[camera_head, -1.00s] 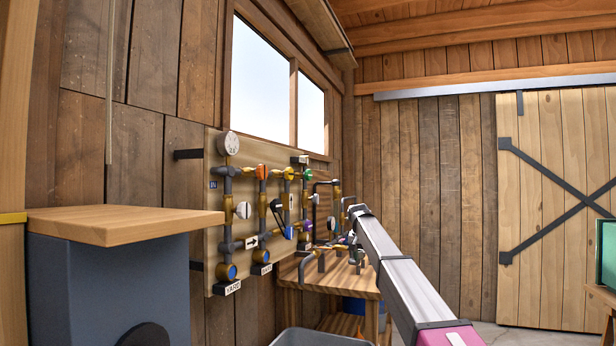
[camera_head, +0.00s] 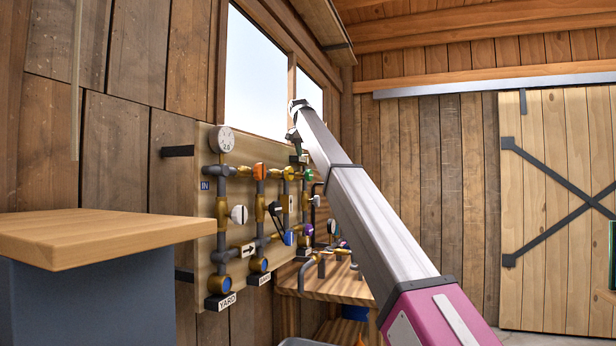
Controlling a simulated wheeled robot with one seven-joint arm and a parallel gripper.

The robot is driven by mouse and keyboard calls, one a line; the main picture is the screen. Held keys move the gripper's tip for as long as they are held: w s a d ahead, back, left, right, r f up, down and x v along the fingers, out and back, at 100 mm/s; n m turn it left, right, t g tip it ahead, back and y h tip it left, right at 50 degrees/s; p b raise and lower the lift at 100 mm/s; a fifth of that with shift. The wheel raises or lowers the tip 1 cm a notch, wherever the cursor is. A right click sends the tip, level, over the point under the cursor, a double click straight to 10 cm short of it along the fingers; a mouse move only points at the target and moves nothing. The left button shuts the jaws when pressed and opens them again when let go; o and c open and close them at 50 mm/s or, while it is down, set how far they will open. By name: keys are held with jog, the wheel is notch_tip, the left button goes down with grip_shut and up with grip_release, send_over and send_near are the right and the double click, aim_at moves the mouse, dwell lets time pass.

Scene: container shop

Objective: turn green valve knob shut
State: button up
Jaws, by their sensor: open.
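The green valve knob (camera_head: 308,175) is on the upper pipe run at the right part of the wooden valve board (camera_head: 205,150). It shows as a small green shape just left of my arm. My gripper (camera_head: 293,135) is at the far end of my raised arm, above and slightly left of the green knob in the picture. It is open, small and dark, and appears empty. I cannot tell how far it is from the board. Part of the board's right side is hidden behind my arm.
An orange knob (camera_head: 259,172), a yellow knob (camera_head: 289,173), a white knob (camera_head: 239,214) and a blue handle (camera_head: 288,238) sit close by on the pipes. A gauge (camera_head: 222,140) tops the left pipe. A wooden-topped cabinet (camera_head: 100,235) fills the left foreground. A wooden table (camera_head: 335,288) stands below the board.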

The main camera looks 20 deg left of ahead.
aim_at(309, 174)
jog(key=x, duration=1)
jog(key=shift+f, duration=0.2)
grip_shut()
